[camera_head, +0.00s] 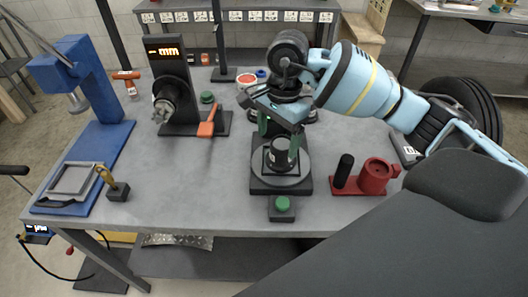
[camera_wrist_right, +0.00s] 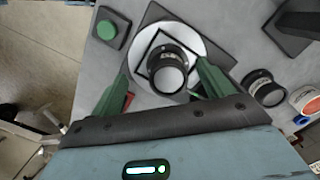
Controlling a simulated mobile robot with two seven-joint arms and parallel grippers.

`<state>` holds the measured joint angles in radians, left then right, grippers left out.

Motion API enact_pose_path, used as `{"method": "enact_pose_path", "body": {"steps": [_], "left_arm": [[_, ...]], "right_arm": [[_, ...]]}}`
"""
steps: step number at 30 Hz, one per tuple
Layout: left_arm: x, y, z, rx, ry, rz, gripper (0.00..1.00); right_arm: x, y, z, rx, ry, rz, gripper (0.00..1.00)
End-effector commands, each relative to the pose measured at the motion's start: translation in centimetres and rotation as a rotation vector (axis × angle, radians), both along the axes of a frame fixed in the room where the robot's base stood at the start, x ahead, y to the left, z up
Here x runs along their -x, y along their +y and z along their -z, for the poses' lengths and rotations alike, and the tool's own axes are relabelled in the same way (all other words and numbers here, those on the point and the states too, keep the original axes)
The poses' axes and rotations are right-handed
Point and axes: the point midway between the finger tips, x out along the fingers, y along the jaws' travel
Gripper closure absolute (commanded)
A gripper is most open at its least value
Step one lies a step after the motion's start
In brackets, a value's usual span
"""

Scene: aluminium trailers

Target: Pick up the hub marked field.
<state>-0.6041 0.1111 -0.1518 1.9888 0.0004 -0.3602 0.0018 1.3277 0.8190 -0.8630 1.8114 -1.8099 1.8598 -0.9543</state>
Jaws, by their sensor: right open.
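A black cylindrical hub (camera_head: 281,157) stands upright on a round grey plate (camera_head: 301,180) on a dark base at the table's front middle. In the right wrist view the hub (camera_wrist_right: 168,70) has a pale top and a label band too small to read. My right gripper (camera_head: 279,139) points down over it. Its green fingers are open on either side of the hub, with gaps showing in the right wrist view (camera_wrist_right: 163,82). A second black, labelled hub (camera_wrist_right: 262,88) stands to the right in that view; its marking is also unreadable. My left gripper is not in view.
A green button (camera_head: 282,203) sits in front of the plate. A red fixture (camera_head: 374,176) with a black post stands right. A motor-like unit with display (camera_head: 170,60) and a blue press (camera_head: 75,75) stand left. The grey tabletop (camera_head: 200,185) is clear left of the plate.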

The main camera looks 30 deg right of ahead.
Motion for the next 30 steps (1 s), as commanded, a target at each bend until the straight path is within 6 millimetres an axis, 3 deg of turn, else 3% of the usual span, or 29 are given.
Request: {"method": "enact_pose_path", "body": {"steps": [3,10,18,23,30], "left_arm": [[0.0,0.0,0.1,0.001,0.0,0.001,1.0],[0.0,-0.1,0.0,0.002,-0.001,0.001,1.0],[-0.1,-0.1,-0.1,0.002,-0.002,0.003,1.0],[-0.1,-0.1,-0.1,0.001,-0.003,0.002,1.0],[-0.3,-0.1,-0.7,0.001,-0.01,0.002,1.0]], "right_arm": [[-0.5,-1.8,-1.0,0.076,-0.019,0.001,0.2],[-0.6,-2.2,-1.0,0.091,-0.022,0.001,0.2],[-0.6,-2.2,1.3,0.09,-0.021,0.002,0.2],[-0.6,-2.2,1.6,0.089,-0.021,0.002,0.2],[-0.8,-2.6,4.5,0.089,-0.021,0.003,0.2]]}}
